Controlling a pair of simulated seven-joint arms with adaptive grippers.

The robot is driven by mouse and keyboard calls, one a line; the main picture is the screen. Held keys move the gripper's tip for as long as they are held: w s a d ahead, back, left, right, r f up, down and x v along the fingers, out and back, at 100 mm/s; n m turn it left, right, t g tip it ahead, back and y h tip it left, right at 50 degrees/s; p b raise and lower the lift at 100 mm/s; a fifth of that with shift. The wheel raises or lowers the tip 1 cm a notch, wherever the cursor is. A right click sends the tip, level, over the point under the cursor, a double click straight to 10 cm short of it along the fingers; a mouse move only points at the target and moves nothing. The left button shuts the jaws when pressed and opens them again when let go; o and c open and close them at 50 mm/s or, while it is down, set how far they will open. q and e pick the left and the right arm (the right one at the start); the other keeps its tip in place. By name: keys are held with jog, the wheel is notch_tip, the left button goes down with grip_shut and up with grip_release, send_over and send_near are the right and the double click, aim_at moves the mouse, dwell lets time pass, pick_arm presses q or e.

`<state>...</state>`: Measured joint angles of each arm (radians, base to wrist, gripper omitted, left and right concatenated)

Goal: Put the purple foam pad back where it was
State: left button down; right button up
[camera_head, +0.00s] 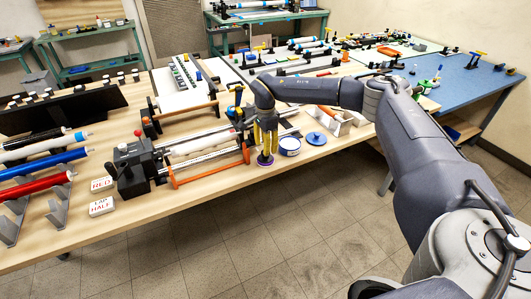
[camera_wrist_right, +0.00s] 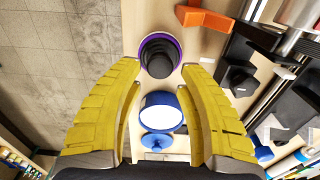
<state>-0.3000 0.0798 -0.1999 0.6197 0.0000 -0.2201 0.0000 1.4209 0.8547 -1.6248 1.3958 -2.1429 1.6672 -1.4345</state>
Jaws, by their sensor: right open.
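The purple foam pad (camera_head: 265,161) is at the front edge of the wooden table, below my right gripper (camera_head: 266,150). In the right wrist view it shows as a purple rim (camera_wrist_right: 160,35) around a dark, stepped round piece (camera_wrist_right: 158,58), which hides its middle. My right gripper's yellow fingers are spread, with the fingertips (camera_wrist_right: 160,68) on either side of the dark piece. Nothing is visibly gripped, and I cannot tell whether the fingers touch it. My left gripper is not in view.
A blue-and-white tub (camera_head: 290,146) and a blue lidlike disc (camera_head: 316,138) stand right of the pad. A winding fixture with an orange frame (camera_head: 205,177) is close on the left. White label blocks (camera_head: 102,206) lie further left. The floor drops away in front.

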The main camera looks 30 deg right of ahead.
notch_tip(320, 180, up, 8)
dwell(0.4)
